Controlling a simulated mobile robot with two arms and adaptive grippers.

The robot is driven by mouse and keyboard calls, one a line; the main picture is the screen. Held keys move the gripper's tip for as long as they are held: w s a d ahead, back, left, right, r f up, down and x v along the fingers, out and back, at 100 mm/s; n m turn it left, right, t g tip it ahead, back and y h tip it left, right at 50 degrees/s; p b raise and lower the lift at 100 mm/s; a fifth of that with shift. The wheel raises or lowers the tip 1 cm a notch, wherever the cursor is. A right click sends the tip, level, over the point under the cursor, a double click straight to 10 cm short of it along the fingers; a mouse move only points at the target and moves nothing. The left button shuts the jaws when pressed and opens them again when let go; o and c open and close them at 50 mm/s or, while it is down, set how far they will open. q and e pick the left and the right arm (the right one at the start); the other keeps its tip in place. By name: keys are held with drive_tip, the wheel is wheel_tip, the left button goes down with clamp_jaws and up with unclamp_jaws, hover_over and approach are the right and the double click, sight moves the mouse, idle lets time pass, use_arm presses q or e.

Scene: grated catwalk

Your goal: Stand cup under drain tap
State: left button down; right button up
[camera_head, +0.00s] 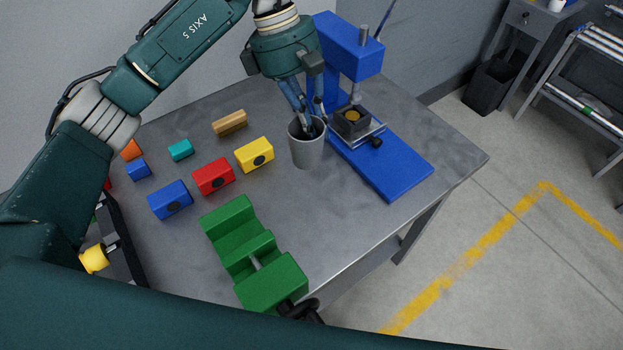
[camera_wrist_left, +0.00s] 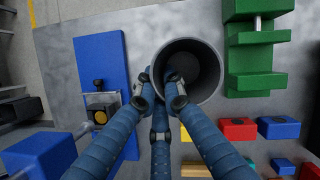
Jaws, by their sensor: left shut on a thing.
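A grey cup (camera_head: 307,152) is upright at the middle of the metal table, left of the blue press. My left gripper (camera_head: 310,122) comes down from above with its blue fingers at the cup's rim and is shut on it. In the left wrist view the open mouth of the cup (camera_wrist_left: 207,68) faces the camera, and the fingertips (camera_wrist_left: 167,92) meet at its near wall, partly reaching inside. Whether the cup's base touches the table is hard to tell. I cannot pick out a drain tap in either view. My right gripper is not in view.
The blue press (camera_head: 385,168) with a small dark vise (camera_head: 351,122) stands right of the cup. A green stepped vise (camera_head: 240,245) lies in front. Red (camera_head: 213,176), yellow (camera_head: 255,155) and blue (camera_head: 170,199) blocks lie left. The table (camera_head: 345,225) is clear at front right.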

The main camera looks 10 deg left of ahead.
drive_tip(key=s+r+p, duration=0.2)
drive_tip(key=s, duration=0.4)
use_arm(q)
drive_tip(key=f+p, duration=0.1)
drive_tip(key=f, duration=1.2)
drive_tip(key=shift+s+f+p, duration=0.15)
drive_tip(key=shift+s+p, duration=0.05)
drive_tip(key=shift+p, duration=0.15)
drive_tip(key=shift+f, duration=0.35)
wheel_tip(320, 180, down, 3)
drive_tip(key=shift+f+p, duration=0.15)
drive_tip(key=shift+p, duration=0.45)
drive_tip(key=shift+f, duration=0.2)
drive_tip(key=c, duration=1.9)
unclamp_jaws()
drive_tip(key=shift+a, duration=0.1)
drive_tip(key=shift+o, duration=0.2)
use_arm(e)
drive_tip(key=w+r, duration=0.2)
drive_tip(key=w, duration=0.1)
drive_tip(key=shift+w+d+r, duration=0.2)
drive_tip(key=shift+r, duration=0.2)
